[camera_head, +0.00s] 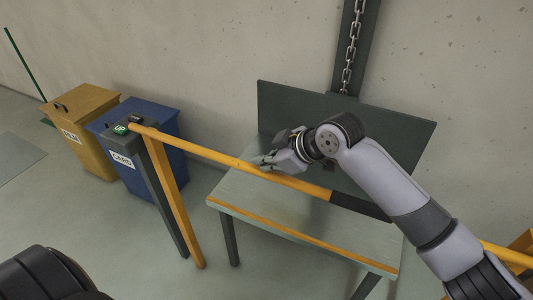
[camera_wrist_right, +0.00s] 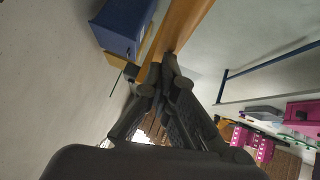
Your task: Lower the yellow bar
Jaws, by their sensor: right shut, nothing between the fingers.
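The yellow bar (camera_head: 215,155) runs from the top of a grey post (camera_head: 165,190) at the left, across in front of the metal table, to a dark section (camera_head: 358,206) at the right. It looks roughly level, and my right arm hides part of its right side. My right gripper (camera_head: 262,163) is shut and empty at the middle of the bar. In the right wrist view the bar (camera_wrist_right: 184,22) runs up from the shut fingertips (camera_wrist_right: 168,60). The tips look close to it or touching; I cannot tell which. My left gripper is not in view.
A metal table (camera_head: 300,215) with a dark back panel (camera_head: 400,135) stands behind the bar. A blue bin (camera_head: 160,120) and a yellow bin (camera_head: 85,105) stand at the left. A chain (camera_head: 350,50) hangs on the wall. The left foreground floor is mostly clear.

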